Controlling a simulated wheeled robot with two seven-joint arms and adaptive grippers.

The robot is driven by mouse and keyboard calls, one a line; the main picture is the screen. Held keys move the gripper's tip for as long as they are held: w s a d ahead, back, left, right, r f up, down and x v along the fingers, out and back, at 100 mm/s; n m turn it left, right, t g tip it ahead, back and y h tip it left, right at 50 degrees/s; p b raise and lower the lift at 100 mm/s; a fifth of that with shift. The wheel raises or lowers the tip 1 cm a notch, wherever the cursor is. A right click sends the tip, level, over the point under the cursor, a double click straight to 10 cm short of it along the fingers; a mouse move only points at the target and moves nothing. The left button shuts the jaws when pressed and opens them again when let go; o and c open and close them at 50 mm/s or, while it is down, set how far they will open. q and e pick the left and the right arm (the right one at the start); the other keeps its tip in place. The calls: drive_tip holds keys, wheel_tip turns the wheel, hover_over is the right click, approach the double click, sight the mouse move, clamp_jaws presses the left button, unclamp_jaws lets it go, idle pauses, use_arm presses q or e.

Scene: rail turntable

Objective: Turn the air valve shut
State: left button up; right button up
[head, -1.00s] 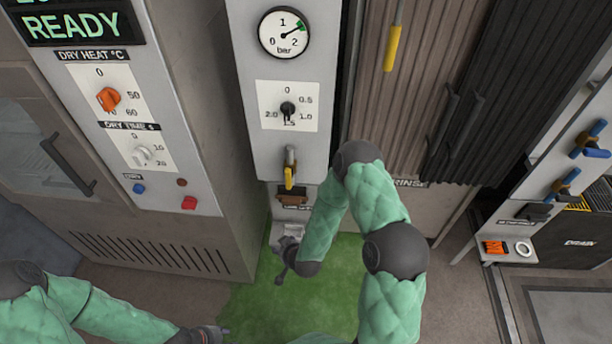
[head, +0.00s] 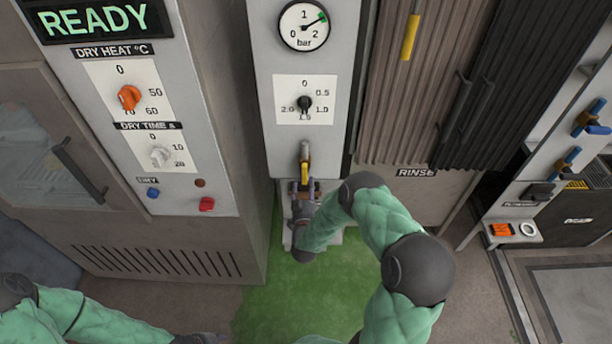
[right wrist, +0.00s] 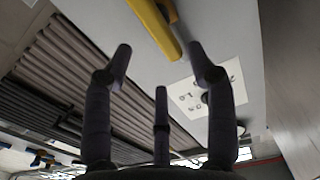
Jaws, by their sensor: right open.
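The air valve's yellow lever (head: 304,172) points down from its metal fitting, low on the grey panel below the pressure gauge (head: 303,27). The gauge needle points into the green mark between 1 and 2 bar. My right gripper (head: 304,187) is open just below the lever. In the right wrist view the yellow lever (right wrist: 155,28) lies ahead of the spread fingers of my right gripper (right wrist: 160,62), not visibly gripped. Contact cannot be told. My left gripper (head: 203,339) is low at the bottom edge, mostly cut off; its jaws cannot be made out.
The regulator knob (head: 304,103) sits above the valve. The dryer cabinet (head: 215,130) with its READY display stands to the left. Ribbed curtains (head: 410,90) hang to the right, with another yellow handle (head: 410,38). Blue-handled valves (head: 568,160) are at far right.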

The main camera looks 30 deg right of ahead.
sight(306, 174)
drive_tip(key=b+x, duration=0.1)
drive_tip(key=x, duration=0.5)
drive_tip(key=shift+w+d, duration=0.1)
drive_tip(key=shift+w, duration=0.1)
clamp_jaws()
